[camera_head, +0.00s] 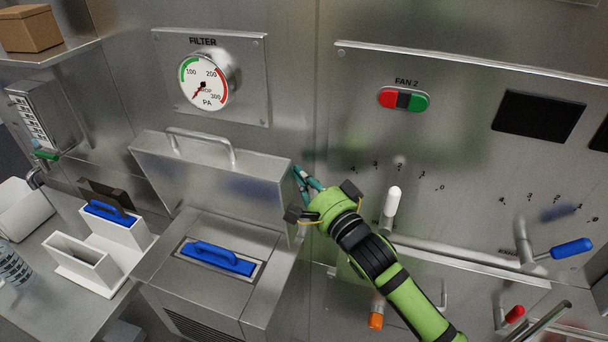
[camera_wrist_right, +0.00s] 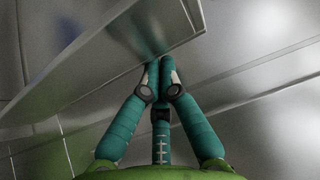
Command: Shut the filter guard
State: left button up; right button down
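The filter guard (camera_head: 215,185) is a metal lid with a bar handle (camera_head: 200,140). It stands raised at the back of the filter box (camera_head: 160,268). A filter with a blue handle (camera_head: 217,258) sits in the box's top opening. My right gripper (camera_head: 300,177) is at the guard's right edge, its fingertips partly hidden there. In the right wrist view its fingers (camera_wrist_right: 160,66) are together, with nothing seen between them. A metal panel edge, apparently the guard (camera_wrist_right: 110,50), is right by the tips; I cannot tell if they touch. My left gripper is not in view.
A pressure gauge (camera_head: 204,82) is on the wall behind the guard. A holder (camera_head: 85,262) with another blue-handled filter (camera_head: 110,212) stands to the left. Right of my arm are a white-knobbed lever (camera_head: 393,200) and a blue-handled lever (camera_head: 571,248).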

pick_arm(q)
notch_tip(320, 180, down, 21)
jog(key=b, duration=2.1)
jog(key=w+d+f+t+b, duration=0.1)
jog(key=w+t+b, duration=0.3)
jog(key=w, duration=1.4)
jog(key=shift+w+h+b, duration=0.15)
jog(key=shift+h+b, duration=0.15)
jog(key=shift+b, duration=0.6)
pick_arm(e)
jog(key=s+a+f+n+g+y, duration=0.2)
jog(key=s+f+n+y, duration=0.2)
jog(key=n, duration=0.4)
jog(key=s+a+f+n+g+y, duration=0.2)
jog(key=s+f+n+g+y, duration=0.1)
jog(key=s+f+n+y, duration=0.2)
jog(key=s+a+f+n+g+y, duration=0.2)
jog(key=s+f+n+y, duration=0.3)
jog(key=f+n, duration=0.5)
jog(key=shift+s+n+g, duration=0.6)
jog(key=shift+s+n, duration=0.4)
jog(key=shift+s, duration=0.2)
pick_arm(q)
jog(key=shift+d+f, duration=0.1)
